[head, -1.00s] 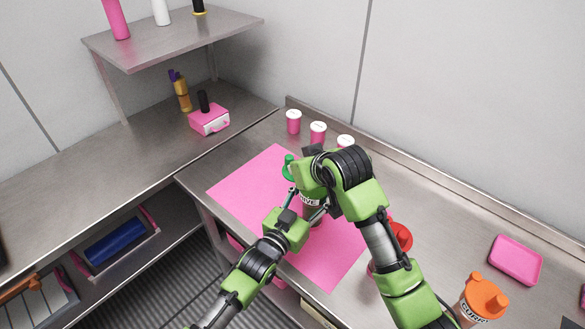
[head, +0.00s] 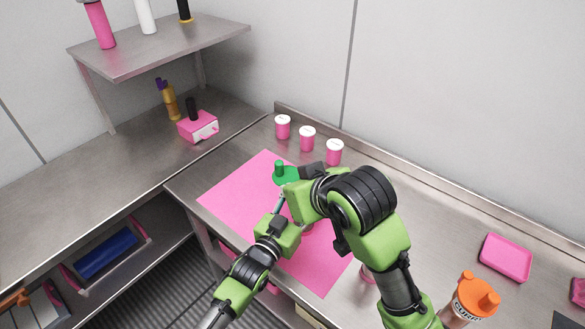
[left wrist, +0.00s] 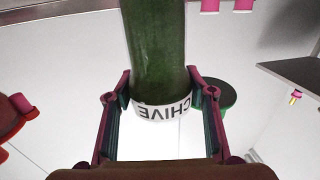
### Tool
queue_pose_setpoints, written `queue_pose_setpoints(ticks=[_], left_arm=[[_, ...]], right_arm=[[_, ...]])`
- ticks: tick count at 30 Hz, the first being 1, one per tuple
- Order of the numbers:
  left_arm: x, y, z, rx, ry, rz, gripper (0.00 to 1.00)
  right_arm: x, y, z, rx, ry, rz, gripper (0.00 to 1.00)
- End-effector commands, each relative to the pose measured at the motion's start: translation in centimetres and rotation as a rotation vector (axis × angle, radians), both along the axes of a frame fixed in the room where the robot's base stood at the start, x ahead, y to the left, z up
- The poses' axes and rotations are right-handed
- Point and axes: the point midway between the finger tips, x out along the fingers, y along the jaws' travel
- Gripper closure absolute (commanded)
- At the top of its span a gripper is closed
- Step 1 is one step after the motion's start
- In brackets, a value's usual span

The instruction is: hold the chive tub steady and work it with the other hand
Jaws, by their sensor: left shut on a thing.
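The chive tub (left wrist: 160,48) fills the upper middle of the left wrist view as a dark green cylinder with a white CHIVE label band, upside down. My left gripper (left wrist: 160,80) is shut on it, one finger on each side of the label. In the head view, my left gripper (head: 284,212) is over the pink mat, and my arms hide most of the tub. A green cap with a spout (head: 286,174) shows just beyond them. My right gripper (head: 312,170) is close above the tub; its fingers are hidden, so I cannot tell its opening or any contact.
The pink mat (head: 235,190) lies on the steel counter. Several pink tubs with white lids (head: 307,138) stand at the back. A curry drum with an orange lid (head: 474,298) and a pink tray (head: 505,257) are at right. A red object (left wrist: 14,115) shows in the left wrist view.

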Motion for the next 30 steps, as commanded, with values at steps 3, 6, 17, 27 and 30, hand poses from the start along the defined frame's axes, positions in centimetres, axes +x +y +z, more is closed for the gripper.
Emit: queue_pose_setpoints(ticks=[3, 6, 17, 27, 30], left_arm=[[0.0, 0.0, -0.1, 0.001, 0.002, 0.000, 0.79], [0.0, 0.0, -0.1, 0.002, 0.001, 0.000, 0.79], [0.0, 0.0, 0.0, 0.001, 0.000, 0.000, 0.30], [-2.1, 1.1, -0.2, 0.001, 0.003, 0.000, 0.30], [-4.0, 2.0, -0.2, 0.002, 0.004, 0.000, 0.30]], right_arm=[[-0.1, 0.0, 0.1, 0.000, 0.000, 0.000, 1.00], [-0.1, 0.0, 0.1, 0.000, 0.000, 0.000, 1.00], [-0.1, 0.0, 0.1, 0.000, 0.000, 0.000, 1.00], [-0.1, 0.0, 0.1, 0.000, 0.000, 0.000, 1.00], [-0.1, 0.0, 0.1, 0.000, 0.000, 0.000, 1.00]])
